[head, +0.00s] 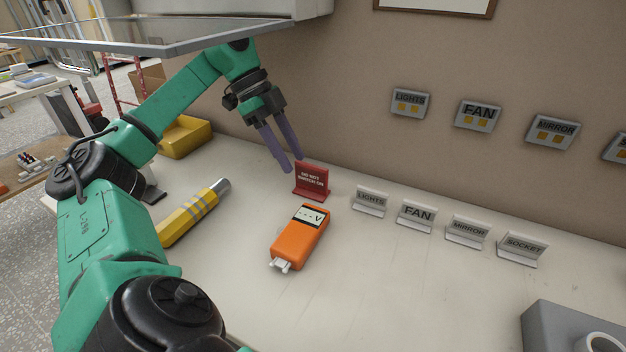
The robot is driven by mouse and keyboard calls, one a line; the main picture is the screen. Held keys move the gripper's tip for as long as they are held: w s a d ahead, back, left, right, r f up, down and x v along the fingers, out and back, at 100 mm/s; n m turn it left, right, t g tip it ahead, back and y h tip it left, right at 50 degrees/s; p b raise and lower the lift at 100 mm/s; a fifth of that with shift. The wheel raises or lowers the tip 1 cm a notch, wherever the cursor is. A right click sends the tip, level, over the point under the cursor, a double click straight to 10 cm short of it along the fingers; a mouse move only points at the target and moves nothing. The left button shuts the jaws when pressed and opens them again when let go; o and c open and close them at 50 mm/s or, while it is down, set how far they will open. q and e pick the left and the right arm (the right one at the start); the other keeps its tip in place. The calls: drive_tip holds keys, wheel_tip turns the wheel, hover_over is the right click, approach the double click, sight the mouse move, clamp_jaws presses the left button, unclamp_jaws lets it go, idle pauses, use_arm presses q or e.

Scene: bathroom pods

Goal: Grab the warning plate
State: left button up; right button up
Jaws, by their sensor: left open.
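The warning plate (311,181) is a small red stand-up sign with white text reading "DO NOT SWITCH ON". It stands upright on the white bench top, near the wall. My left gripper (287,166) comes down from the upper left with its two purple fingers just left of the plate and a little above it. The fingers are open with nothing between them. They look close to the plate's upper left edge, but I cannot tell whether they touch it. My right gripper is not in view.
An orange tester (300,238) lies just in front of the plate. A yellow tool (193,213) lies to the left, and a yellow bin (184,137) stands behind it. Label stands, such as the FAN one (416,214), line up to the right. A grey block (570,330) sits at lower right.

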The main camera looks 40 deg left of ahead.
sight(309, 164)
use_arm(q)
drive_tip(key=d, duration=0.1)
drive_tip(key=w+d, duration=0.1)
drive_tip(key=d, duration=0.1)
drive_tip(key=shift+w+d, duration=0.1)
drive_tip(key=shift+d, duration=0.05)
drive_tip(key=b+x, duration=0.1)
drive_tip(key=x, duration=0.2)
drive_tip(key=shift+b+x, duration=0.6)
drive_tip(key=shift+x, duration=0.5)
drive_tip(key=shift+d, duration=0.1)
drive_tip(key=shift+c, duration=0.6)
clamp_jaws()
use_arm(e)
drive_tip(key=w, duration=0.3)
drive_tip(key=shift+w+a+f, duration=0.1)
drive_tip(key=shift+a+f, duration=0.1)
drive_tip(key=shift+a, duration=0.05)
